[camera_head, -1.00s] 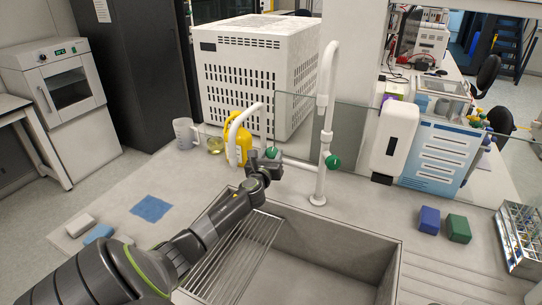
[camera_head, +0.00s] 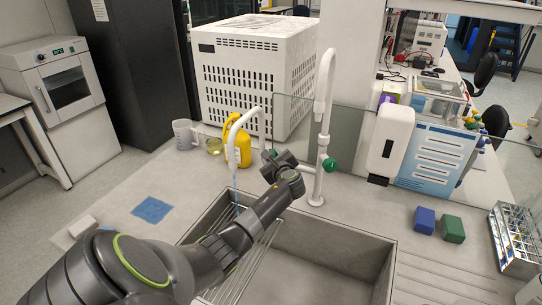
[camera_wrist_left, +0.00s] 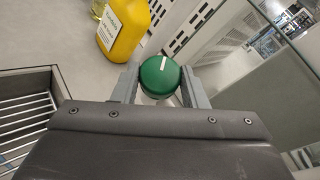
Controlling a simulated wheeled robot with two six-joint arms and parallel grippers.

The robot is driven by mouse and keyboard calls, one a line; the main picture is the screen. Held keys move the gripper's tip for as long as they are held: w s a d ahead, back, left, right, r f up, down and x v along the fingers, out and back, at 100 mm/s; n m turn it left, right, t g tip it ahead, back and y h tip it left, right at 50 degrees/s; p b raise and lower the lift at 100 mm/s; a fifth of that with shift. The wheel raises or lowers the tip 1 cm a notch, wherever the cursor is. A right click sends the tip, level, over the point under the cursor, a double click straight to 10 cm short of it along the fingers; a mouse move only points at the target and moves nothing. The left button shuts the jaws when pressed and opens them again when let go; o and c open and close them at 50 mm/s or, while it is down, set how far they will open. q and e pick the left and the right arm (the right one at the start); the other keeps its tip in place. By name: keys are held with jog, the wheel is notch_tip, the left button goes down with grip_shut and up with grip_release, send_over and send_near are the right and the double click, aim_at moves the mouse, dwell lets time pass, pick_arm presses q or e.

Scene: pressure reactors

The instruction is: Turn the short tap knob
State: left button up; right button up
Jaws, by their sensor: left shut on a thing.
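The short tap (camera_head: 246,112) is a white curved spout at the back edge of the sink. A thin bluish stream (camera_head: 235,182) shows below its mouth. Its round green knob (camera_wrist_left: 160,76) has a white line and sits between the fingers in the left wrist view. My left gripper (camera_head: 271,158) is shut on this knob, which is mostly hidden in the head view. The tall white tap (camera_head: 322,130) stands to the right with its own green knob (camera_head: 330,164), apart from my gripper. My right gripper is not in view.
The sink (camera_head: 345,235) holds a wire rack (camera_head: 262,250) under my arm. A yellow bottle (camera_head: 243,148) and a clear jug (camera_head: 185,134) stand behind left. A glass screen (camera_head: 350,130) and a white dispenser (camera_head: 390,140) stand behind right. Blue and green blocks (camera_head: 453,229) lie right.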

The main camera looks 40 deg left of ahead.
pick_arm(q)
jog(key=shift+w+n+g, duration=0.1)
jog(key=shift+n+g, duration=0.9)
jog(key=shift+n, duration=0.3)
jog(key=o, duration=1)
jog(key=shift+d, duration=0.1)
jog(key=b+v, duration=0.2)
jog(key=v, duration=1.5)
jog(key=shift+w+d+r, duration=0.15)
jog(key=shift+d, duration=0.05)
